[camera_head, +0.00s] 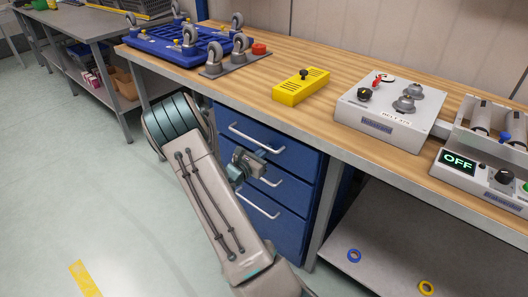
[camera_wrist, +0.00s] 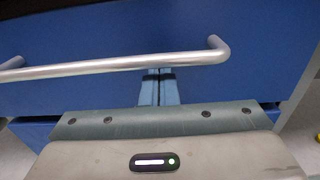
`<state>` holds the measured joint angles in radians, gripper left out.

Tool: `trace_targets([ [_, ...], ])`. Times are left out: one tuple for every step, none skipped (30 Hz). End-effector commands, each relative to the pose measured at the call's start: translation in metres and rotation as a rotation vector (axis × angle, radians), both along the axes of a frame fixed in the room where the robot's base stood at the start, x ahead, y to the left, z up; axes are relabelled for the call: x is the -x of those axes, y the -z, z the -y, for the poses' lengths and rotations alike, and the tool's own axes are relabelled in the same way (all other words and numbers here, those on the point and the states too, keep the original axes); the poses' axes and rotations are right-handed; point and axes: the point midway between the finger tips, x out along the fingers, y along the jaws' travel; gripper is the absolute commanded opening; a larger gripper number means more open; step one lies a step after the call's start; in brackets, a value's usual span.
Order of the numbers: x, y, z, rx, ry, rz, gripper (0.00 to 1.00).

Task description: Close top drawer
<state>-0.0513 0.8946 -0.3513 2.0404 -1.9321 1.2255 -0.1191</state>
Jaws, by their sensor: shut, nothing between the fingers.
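The blue top drawer (camera_head: 301,157) is in a cabinet under the wooden bench, with a pale bar handle (camera_head: 250,137). Its front looks close to flush with the drawers below; I cannot tell whether a small gap remains. My gripper (camera_head: 262,158) is in front of the drawers, near the right end of the top handle. In the wrist view, the blue drawer front (camera_wrist: 110,28) fills the picture, with its handle (camera_wrist: 115,64) across it. The fingers (camera_wrist: 160,76) are shut and empty, their tips at the handle. Contact with the drawer front cannot be told.
Two more blue drawers (camera_head: 283,190) with bar handles are below. On the bench (camera_head: 330,72) are a yellow box (camera_head: 301,88), a grey control box (camera_head: 388,110) and a device showing OFF (camera_head: 458,161). A lower shelf (camera_head: 385,245) is right of the cabinet. The floor at left is clear.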

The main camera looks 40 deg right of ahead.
Motion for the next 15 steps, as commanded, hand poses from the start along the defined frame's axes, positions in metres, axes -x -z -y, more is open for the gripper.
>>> trace_targets([
  [-0.001,-0.005,0.006,0.010,0.004,0.007,0.00],
  [0.000,-0.005,0.005,0.010,0.005,0.007,0.00],
  [0.000,-0.005,0.003,0.010,0.005,0.007,0.00],
  [0.001,-0.005,0.001,0.010,0.006,0.007,0.00],
  [0.002,-0.006,-0.002,0.010,0.006,0.007,0.00],
  [0.003,-0.006,-0.008,0.010,0.005,0.007,0.00],
  [0.003,-0.006,-0.014,0.009,0.003,0.005,0.00],
  [0.005,-0.005,-0.020,0.007,0.003,0.004,0.00],
  [0.005,-0.005,-0.029,0.006,0.000,0.004,0.00],
  [0.006,-0.005,-0.037,0.006,-0.001,0.004,0.00],
  [0.008,-0.005,-0.044,0.007,-0.002,0.003,0.00],
  [0.010,-0.004,-0.055,0.006,-0.003,0.002,0.00],
  [0.011,-0.003,-0.063,0.005,-0.005,0.002,0.00],
  [0.014,-0.003,-0.070,0.005,-0.004,0.002,0.00],
  [0.016,-0.003,-0.079,0.005,-0.004,0.001,0.00],
])
